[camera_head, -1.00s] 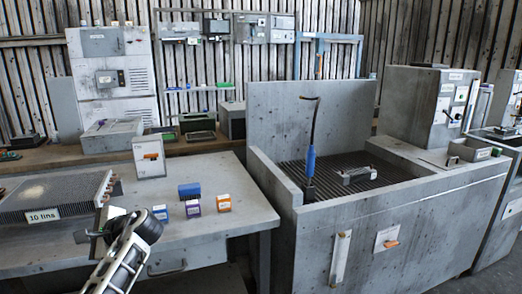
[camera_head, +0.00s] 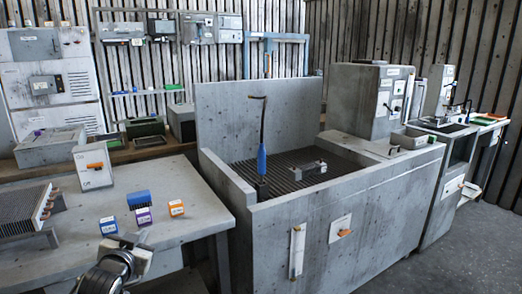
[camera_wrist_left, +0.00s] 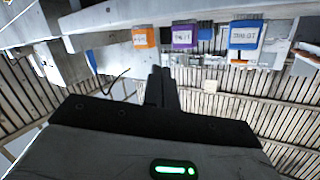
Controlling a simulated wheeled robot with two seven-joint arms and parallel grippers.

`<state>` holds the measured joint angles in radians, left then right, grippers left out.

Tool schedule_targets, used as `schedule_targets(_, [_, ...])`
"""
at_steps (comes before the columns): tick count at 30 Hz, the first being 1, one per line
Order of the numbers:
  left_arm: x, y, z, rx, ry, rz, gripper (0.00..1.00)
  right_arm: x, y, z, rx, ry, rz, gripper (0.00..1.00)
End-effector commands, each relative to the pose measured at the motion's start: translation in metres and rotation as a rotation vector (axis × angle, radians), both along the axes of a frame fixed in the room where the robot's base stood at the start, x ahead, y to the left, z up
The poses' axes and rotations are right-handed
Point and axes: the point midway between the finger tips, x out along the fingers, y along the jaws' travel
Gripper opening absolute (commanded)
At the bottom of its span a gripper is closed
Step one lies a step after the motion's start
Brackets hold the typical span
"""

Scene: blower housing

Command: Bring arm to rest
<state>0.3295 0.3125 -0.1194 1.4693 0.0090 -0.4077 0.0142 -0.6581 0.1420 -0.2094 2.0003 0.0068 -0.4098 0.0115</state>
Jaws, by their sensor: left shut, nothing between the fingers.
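My left arm comes in at the bottom left of the head view, in front of the grey workbench (camera_head: 185,215). Its left gripper (camera_head: 128,242) is low in the picture, near the bench's front edge, and partly hidden by its own wrist. In the left wrist view the two dark fingers of the left gripper (camera_wrist_left: 160,82) are together with nothing between them. That view is upside down, with the small labelled boxes beyond the fingertips. My right gripper is not in view.
A grey basin (camera_head: 330,225) with a blue-handled tool (camera_head: 262,160) stands to the right. Floor is free at the lower right.

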Motion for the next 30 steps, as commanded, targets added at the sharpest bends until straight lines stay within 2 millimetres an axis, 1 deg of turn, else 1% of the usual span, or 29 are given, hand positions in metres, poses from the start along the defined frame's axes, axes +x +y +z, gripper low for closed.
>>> schedule_targets(1, [-0.018, -0.013, -0.025, -0.01, 0.037, -0.019, 0.0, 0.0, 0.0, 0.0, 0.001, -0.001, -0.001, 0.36])
schedule_targets(2, [-0.027, -0.019, -0.037, -0.015, 0.055, -0.029, 0.0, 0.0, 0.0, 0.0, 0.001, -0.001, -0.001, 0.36])
schedule_targets(3, [-0.043, -0.029, -0.054, -0.025, 0.082, -0.043, 0.0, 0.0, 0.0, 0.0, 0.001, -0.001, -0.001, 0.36])
schedule_targets(5, [-0.069, -0.045, -0.079, -0.041, 0.125, -0.067, 0.0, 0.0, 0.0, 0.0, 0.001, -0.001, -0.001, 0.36])
schedule_targets(6, [-0.089, -0.056, -0.097, -0.056, 0.156, -0.082, 0.0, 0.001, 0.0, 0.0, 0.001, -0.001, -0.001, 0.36])
schedule_targets(8, [-0.124, -0.073, -0.121, -0.082, 0.206, -0.104, 0.0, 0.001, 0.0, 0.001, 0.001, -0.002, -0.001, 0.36])
schedule_targets(9, [-0.148, -0.084, -0.135, -0.103, 0.24, -0.117, 0.0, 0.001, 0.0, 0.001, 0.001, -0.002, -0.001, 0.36])
schedule_targets(11, [-0.185, -0.101, -0.154, -0.133, 0.291, -0.134, 0.0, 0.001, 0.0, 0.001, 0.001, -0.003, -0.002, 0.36])
schedule_targets(12, [-0.21, -0.111, -0.164, -0.156, 0.322, -0.144, 0.0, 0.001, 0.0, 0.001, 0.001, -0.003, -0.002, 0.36])
schedule_targets(14, [-0.244, -0.123, -0.174, -0.187, 0.368, -0.153, 0.0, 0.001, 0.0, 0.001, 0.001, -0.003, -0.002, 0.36])
schedule_targets(15, [-0.265, -0.13, -0.179, -0.207, 0.393, -0.156, 0.0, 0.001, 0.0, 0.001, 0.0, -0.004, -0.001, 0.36])
schedule_targets(18, [-0.305, -0.144, -0.185, -0.246, 0.445, -0.161, 0.0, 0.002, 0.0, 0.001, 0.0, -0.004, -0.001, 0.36])
schedule_targets(21, [-0.327, -0.151, -0.186, -0.27, 0.473, -0.161, 0.0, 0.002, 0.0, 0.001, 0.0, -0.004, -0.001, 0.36])
schedule_targets(22, [-0.331, -0.152, -0.186, -0.274, 0.479, -0.16, 0.0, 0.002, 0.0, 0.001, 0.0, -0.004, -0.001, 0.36])
schedule_targets(25, [-0.336, -0.153, -0.186, -0.28, 0.485, -0.16, 0.0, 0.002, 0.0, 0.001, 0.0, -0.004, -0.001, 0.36])
schedule_targets(30, [-0.336, -0.153, -0.187, -0.279, 0.486, -0.16, 0.0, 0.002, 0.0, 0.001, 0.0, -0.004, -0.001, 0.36])
